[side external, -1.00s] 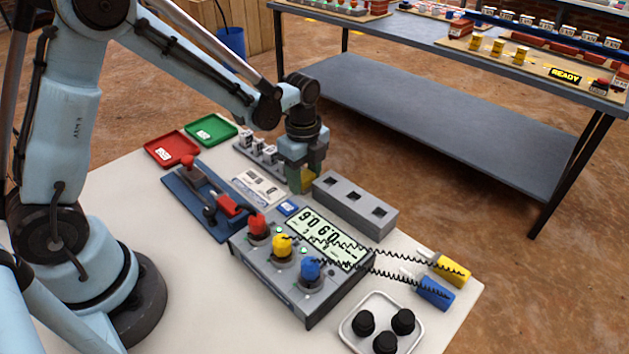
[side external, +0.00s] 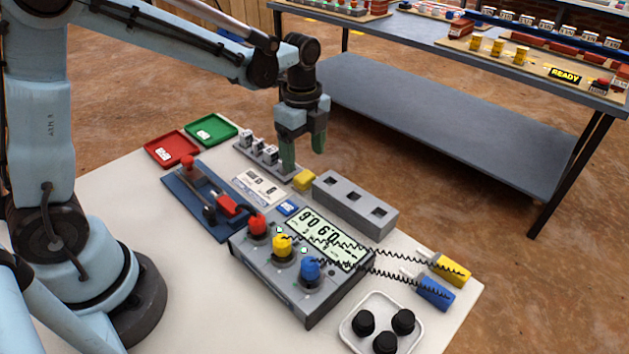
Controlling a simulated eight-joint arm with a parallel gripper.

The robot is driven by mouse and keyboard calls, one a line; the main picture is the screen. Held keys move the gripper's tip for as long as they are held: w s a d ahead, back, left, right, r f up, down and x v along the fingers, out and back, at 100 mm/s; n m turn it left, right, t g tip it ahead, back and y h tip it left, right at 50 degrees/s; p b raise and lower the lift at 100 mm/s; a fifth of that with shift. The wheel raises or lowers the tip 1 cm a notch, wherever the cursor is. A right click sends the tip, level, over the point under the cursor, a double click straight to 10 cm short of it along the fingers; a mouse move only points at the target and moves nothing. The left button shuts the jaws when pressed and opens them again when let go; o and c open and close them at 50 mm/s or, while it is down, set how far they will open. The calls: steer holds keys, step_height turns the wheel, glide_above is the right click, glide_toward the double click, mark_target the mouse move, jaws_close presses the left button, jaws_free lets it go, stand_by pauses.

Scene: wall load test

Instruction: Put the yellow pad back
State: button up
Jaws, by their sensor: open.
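The yellow pad (side external: 304,180) is a small yellow block. It sits low by the near end of the grey rack (side external: 281,167), just left of the grey block with square holes (side external: 355,203). I cannot tell whether it rests on the rack's end or on the table. My gripper (side external: 303,156) points down above the pad, with its green fingers apart and nothing between them. The fingertips are clear of the pad. A blue pad (side external: 289,208) lies nearer, beside the meter.
The meter (side external: 310,280) with red, yellow and blue knobs stands in front. Coiled leads run to a yellow probe (side external: 450,268) and a blue probe (side external: 435,293). A blue lever fixture (side external: 190,203), red tray (side external: 171,149) and green tray (side external: 211,130) are left. A white tray (side external: 357,343) holds black knobs.

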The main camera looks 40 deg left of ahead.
mark_target(304, 175)
step_height(304, 175, up, 5)
steer(key=s+a+r+n+t, duration=0.1)
steer(key=s+n+t, duration=0.6)
steer(key=n, duration=1.1)
steer(key=s+r, duration=0.1)
steer(key=s, duration=0.3)
steer(key=shift+s, duration=0.25)
